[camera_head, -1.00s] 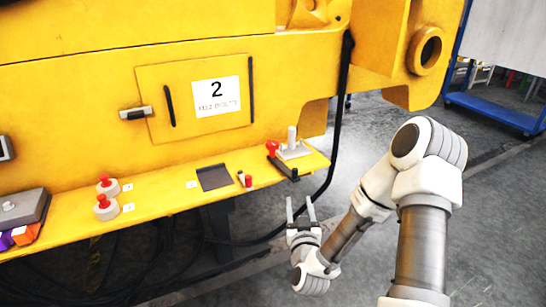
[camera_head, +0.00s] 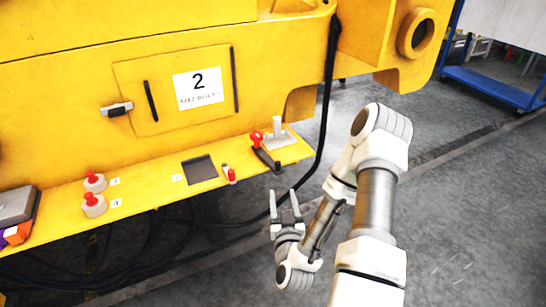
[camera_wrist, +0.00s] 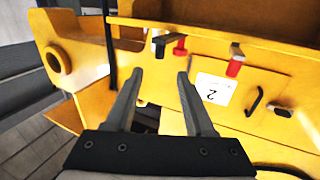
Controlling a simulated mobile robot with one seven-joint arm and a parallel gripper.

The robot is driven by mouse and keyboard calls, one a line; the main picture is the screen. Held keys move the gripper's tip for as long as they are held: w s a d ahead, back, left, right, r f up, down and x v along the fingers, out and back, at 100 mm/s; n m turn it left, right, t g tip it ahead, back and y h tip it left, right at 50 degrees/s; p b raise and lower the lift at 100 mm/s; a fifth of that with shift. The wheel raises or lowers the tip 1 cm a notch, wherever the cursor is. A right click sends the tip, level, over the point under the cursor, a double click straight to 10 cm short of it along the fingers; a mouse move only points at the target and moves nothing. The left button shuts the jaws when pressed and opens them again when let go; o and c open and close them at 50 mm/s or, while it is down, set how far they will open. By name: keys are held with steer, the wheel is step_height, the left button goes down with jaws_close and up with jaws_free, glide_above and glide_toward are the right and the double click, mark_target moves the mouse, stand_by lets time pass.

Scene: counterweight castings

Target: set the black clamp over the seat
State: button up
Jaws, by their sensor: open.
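The black clamp (camera_head: 266,158) is a dark bar beside a red ball knob (camera_head: 256,137), at the right end of the yellow ledge. Next to it stands a pale grey block with an upright post (camera_head: 278,132); I cannot tell whether this is the seat. My gripper (camera_head: 283,194) is open and empty, in front of and below the ledge, apart from the clamp. In the wrist view the open fingers (camera_wrist: 160,73) point toward the yellow machine. A dark bar (camera_wrist: 161,43) with red beside it shows beyond the fingertips, probably the clamp.
On the ledge are a small red-and-grey part (camera_head: 229,174), a dark square plate (camera_head: 200,170) and two red knobs on pale bases (camera_head: 94,192). A black hose (camera_head: 326,110) hangs right of the clamp. The floor at right is clear up to a blue cart (camera_head: 490,88).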

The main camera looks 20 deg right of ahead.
steer(key=b+x, duration=0.4)
steer(key=b, duration=0.3)
steer(key=shift+w+d+f, duration=0.1)
steer(key=shift+w+d, duration=0.05)
steer(key=shift+d, duration=0.1)
steer(key=b, duration=0.5)
steer(key=shift+w, duration=0.25)
steer(key=b, duration=0.3)
glide_toward(267, 155)
steer(key=w+d, duration=0.1)
steer(key=w+d+r, duration=0.1)
steer(key=d, duration=0.1)
steer(key=w+d, duration=0.1)
steer(key=w, duration=0.1)
steer(key=shift+w+d+r, duration=0.1)
steer(key=shift+d+r, duration=0.25)
jaws_close()
stand_by(0.4)
